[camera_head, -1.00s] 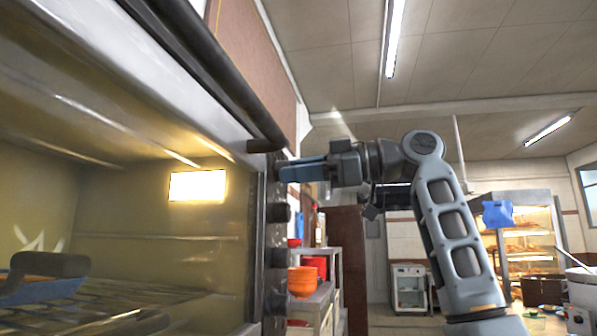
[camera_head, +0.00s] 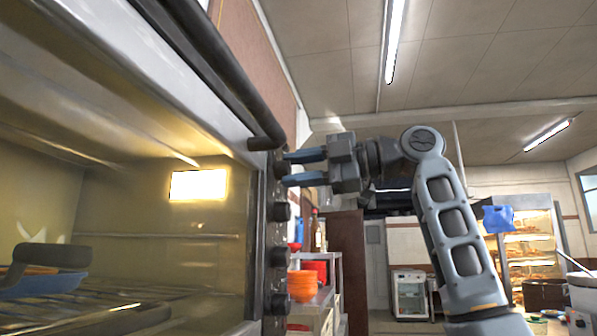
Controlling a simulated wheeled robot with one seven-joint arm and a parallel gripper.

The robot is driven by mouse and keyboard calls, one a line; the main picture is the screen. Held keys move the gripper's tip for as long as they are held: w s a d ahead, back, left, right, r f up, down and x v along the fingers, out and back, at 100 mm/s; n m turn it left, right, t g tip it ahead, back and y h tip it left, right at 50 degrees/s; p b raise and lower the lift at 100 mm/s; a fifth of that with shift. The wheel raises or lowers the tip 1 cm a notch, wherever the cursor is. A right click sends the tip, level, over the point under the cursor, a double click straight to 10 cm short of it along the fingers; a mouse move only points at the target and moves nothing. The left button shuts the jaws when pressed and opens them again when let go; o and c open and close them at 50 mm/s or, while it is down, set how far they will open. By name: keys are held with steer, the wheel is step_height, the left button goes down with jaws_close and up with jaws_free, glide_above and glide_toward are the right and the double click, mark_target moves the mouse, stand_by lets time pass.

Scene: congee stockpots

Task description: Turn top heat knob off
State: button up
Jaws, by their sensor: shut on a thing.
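The top heat knob (camera_head: 279,164) is the highest of several dark knobs in a column on the oven's front edge, seen nearly side-on. My gripper (camera_head: 287,168) comes from the right, with its two blue-grey fingers one above the other and their tips at this knob. The fingers are shut on the knob, though the contact is small in view. The knob's face and any markings cannot be made out.
Lower knobs (camera_head: 280,212) sit just below the gripper. A dark bar handle (camera_head: 210,60) runs along the oven's upper edge and ends close above the fingers. A shelf with orange bowls (camera_head: 302,284) stands behind. The room to the right is open.

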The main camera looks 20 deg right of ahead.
steer(key=shift+n, duration=0.4)
steer(key=o, duration=1)
steer(key=shift+o, duration=0.2)
steer(key=v, duration=0.7)
steer(key=shift+s+d+b, duration=0.25)
steer(key=shift+d+b, duration=0.1)
steer(key=shift+b, duration=0.05)
